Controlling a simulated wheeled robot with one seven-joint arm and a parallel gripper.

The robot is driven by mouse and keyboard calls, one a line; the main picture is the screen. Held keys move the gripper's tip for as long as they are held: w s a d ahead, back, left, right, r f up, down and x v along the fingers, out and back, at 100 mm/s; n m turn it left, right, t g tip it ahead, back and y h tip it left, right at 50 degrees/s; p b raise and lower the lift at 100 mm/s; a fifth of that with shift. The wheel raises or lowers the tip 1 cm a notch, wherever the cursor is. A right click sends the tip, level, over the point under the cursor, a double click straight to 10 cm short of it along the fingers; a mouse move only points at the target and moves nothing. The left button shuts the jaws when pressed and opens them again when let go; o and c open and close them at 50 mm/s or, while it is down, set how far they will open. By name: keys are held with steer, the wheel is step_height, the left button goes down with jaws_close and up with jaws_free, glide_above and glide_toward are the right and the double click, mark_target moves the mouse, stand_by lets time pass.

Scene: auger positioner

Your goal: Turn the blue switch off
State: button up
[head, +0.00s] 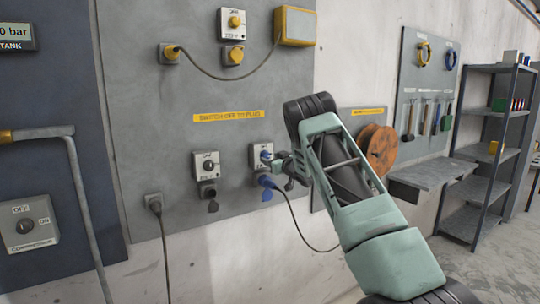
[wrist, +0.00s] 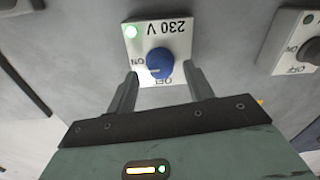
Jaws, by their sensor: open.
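The blue switch is a round knob (wrist: 159,63) on a white plate marked 230 V, ON and OFF, seen upside down in the wrist view.
A black rotary switch (head: 208,165) is on the left, also at the right edge of the wrist view (wrist: 311,50). A cable reel (head: 379,150) hangs behind my arm.

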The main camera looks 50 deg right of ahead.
steer(key=shift+x, duration=0.8)
steer(key=c, duration=1)
